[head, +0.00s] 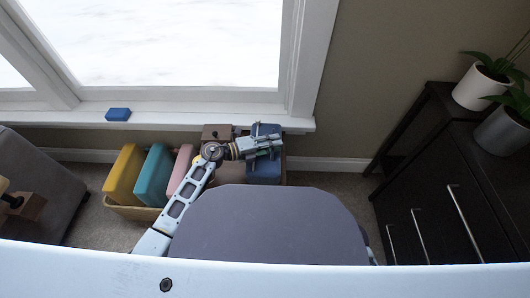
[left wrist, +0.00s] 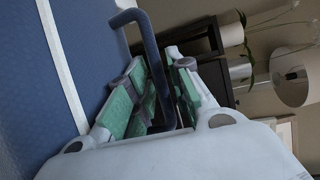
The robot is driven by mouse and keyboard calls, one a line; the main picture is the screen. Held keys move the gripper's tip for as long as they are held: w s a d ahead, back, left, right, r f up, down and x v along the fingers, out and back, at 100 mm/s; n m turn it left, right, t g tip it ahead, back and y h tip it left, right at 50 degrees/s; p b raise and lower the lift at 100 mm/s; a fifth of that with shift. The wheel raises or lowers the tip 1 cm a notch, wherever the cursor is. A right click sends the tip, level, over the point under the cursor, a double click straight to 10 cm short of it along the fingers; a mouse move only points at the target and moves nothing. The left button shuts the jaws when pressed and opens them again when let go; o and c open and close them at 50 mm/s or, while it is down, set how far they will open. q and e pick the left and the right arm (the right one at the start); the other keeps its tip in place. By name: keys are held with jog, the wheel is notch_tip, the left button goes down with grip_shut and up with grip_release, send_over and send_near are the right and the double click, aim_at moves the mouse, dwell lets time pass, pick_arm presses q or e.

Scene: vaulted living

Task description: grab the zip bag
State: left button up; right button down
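The blue bag, which I take for the zip bag (head: 263,171), stands below the window sill, partly covered by my left gripper (head: 272,143). In the left wrist view its blue side with a white stripe (left wrist: 62,70) fills the left, and a dark blue loop handle (left wrist: 143,30) sticks out from it. The green-padded fingers of my left gripper (left wrist: 162,85) lie on either side of this handle. The fingers are drawn close together, but whether both press on the handle is unclear. My right gripper is in neither view.
A yellow basket (head: 133,213) holds yellow, teal and pink upright pieces left of my left arm. A brown item (head: 217,131) stands beside the bag. A small blue block (head: 118,114) lies on the sill. A dark cabinet (head: 440,200) with plants is at right, a grey seat (head: 40,170) at left.

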pick_arm(q)
grip_shut()
jog(key=shift+r, duration=0.15)
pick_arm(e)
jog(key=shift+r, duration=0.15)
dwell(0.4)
